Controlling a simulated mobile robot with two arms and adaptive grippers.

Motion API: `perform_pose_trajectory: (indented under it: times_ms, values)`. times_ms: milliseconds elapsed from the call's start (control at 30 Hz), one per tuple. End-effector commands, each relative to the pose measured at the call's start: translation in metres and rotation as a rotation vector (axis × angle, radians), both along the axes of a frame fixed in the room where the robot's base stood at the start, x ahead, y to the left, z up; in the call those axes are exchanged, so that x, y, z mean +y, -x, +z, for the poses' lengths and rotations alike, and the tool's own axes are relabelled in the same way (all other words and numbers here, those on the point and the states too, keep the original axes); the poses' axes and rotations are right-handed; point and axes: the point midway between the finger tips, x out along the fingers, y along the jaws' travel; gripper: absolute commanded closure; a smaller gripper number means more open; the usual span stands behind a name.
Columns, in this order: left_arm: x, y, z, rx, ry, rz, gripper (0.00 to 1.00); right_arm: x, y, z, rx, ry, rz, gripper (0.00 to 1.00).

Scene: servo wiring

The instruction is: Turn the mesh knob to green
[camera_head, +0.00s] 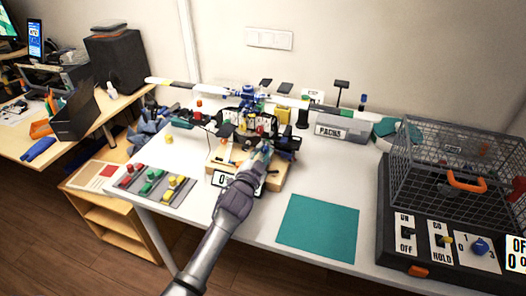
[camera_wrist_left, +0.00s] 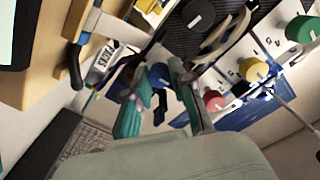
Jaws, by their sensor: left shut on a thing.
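My left gripper (camera_head: 264,154) reaches over the wooden stand (camera_head: 274,181) in the middle of the white table. In the left wrist view its two teal fingers (camera_wrist_left: 164,80) are on either side of a small blue knob (camera_wrist_left: 159,73) and shut on it. A pink-red knob (camera_wrist_left: 213,100), a yellow knob (camera_wrist_left: 252,69) and a green knob (camera_wrist_left: 301,29) sit on the panel to the right. No mesh label is readable, so I cannot tell which knob is the mesh knob or where it points. My right gripper is not in view.
A teal mat (camera_head: 317,228) lies clear at the table's front. A wire cage (camera_head: 455,165) stands on a black switch box at the right. A tray of coloured parts (camera_head: 153,188) is at the left front. A grey PACKS bin (camera_head: 343,130) stands behind.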

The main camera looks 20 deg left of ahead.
Motion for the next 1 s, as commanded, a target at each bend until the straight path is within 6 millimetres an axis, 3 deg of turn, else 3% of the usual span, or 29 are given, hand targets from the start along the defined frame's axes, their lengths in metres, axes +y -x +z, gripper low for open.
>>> perform_pose_trajectory:
  times_ms: [400,933,967,1000]
  values:
    - [-0.0002,0.0002,-0.001,-0.005,-0.181,0.0,1.0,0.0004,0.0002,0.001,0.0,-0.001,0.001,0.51]
    - [-0.0004,0.0002,-0.0013,-0.005,-0.199,-0.001,1.0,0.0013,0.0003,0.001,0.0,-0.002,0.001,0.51]
    - [-0.0004,0.0002,-0.0013,-0.005,-0.199,-0.001,0.72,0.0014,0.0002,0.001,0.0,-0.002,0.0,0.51]
    - [-0.0004,0.0002,-0.0013,-0.005,-0.199,-0.001,0.65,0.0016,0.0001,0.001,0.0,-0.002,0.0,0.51]
